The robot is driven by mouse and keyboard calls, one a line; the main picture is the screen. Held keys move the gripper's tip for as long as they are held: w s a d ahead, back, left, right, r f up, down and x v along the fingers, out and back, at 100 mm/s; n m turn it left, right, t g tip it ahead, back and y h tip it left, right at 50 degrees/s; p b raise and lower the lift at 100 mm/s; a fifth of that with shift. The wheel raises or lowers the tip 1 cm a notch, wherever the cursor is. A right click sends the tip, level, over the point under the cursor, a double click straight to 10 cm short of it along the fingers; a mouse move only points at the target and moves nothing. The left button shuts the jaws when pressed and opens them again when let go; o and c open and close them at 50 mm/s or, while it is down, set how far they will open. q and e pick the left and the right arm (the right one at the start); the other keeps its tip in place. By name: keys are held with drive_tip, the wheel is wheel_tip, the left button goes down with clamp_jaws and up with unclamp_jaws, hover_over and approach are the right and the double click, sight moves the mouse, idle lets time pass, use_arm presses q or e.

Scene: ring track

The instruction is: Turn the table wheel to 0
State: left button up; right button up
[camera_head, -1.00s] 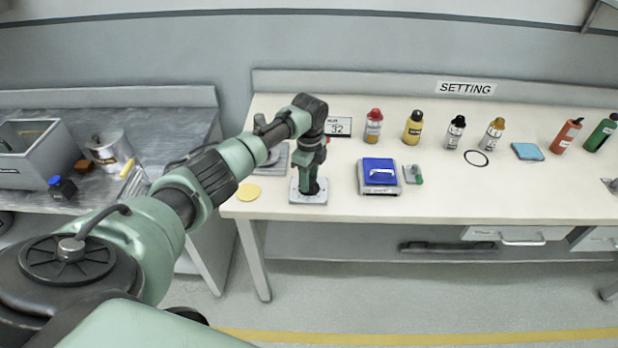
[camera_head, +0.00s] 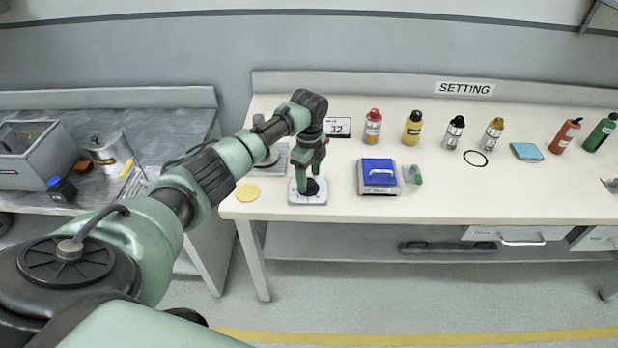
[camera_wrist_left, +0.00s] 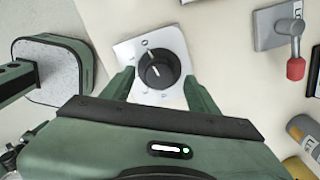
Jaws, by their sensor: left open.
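The table wheel is a black knob (camera_head: 312,187) on a white square plate (camera_head: 297,200) near the table's front left. In the left wrist view the knob (camera_wrist_left: 160,69) shows a white pointer line, and its plate (camera_wrist_left: 128,53) carries small marks. My left gripper (camera_head: 307,176) is open just above the knob. In the left wrist view its fingers (camera_wrist_left: 160,82) stand on either side of the knob, with gaps. A small display (camera_head: 338,128) behind the gripper shows a number that looks like 32 or 37. My right gripper is not in view.
A blue-topped box (camera_head: 379,171) and a small green-handled device (camera_head: 413,175) stand right of the wheel. Several bottles line the back. A yellow disc (camera_head: 248,192) lies to the left. A grey bench (camera_head: 90,205) holds a bin (camera_head: 30,165).

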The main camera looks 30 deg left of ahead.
sight(309, 181)
use_arm(q)
wheel_tip(309, 181, up, 7)
drive_tip(key=shift+f+b, duration=0.1)
drive_tip(key=shift+b, duration=0.3)
idle(0.4)
